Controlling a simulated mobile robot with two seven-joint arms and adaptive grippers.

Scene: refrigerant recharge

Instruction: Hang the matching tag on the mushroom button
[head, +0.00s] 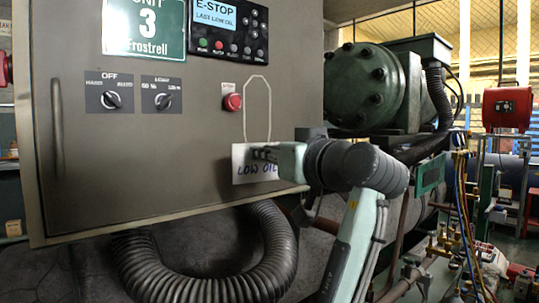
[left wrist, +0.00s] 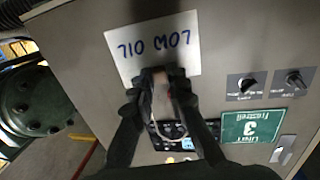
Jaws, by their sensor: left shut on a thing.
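The red mushroom button (head: 232,102) sticks out of the grey cabinet door. The display above it (head: 216,13) reads E-STOP, LAST LOW OIL. My left gripper (head: 262,154) is shut on the top edge of a white tag (head: 243,175) lettered LOW OIL. The tag's pale loop (head: 245,112) stands up above the gripper; in the head view it is just right of the button, not around it. In the left wrist view the tag (left wrist: 152,40) appears upside down beyond the shut fingers (left wrist: 160,75). My right gripper is not in view.
The cabinet door (head: 180,150) carries two selector switches (head: 112,99) and a green UNIT 3 sign (head: 145,25). A dark corrugated hose (head: 265,265) curves below. A green compressor (head: 360,85) and pipework stand to the right.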

